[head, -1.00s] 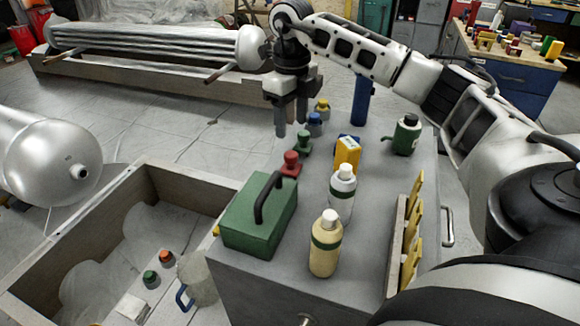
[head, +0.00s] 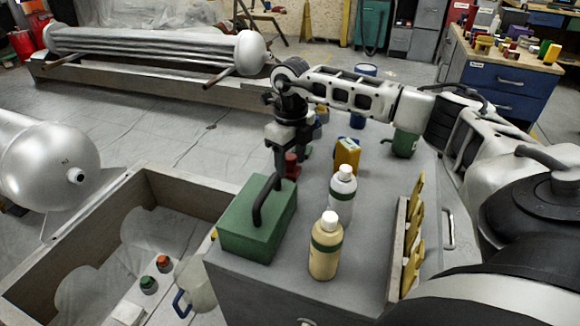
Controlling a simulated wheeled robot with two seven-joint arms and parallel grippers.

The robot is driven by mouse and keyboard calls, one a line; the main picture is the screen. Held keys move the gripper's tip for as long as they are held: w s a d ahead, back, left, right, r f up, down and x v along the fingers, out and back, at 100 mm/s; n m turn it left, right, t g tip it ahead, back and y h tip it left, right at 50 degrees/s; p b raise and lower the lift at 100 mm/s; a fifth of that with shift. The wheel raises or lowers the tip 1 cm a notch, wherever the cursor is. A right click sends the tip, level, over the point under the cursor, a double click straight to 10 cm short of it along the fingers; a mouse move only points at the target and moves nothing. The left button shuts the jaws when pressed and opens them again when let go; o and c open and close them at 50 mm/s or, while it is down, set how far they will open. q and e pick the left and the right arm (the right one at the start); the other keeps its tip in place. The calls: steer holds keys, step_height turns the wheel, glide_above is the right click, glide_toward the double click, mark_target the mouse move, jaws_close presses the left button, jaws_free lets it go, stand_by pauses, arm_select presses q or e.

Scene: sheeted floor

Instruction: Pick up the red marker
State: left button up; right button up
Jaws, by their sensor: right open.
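My left gripper is not in view.
A green box with a black handle (head: 245,230) stands just in front of the marker. A wooden crate (head: 185,190) is at left.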

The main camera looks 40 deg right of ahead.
steer(key=c, duration=1.1)
steer(key=shift+r, duration=0.15)
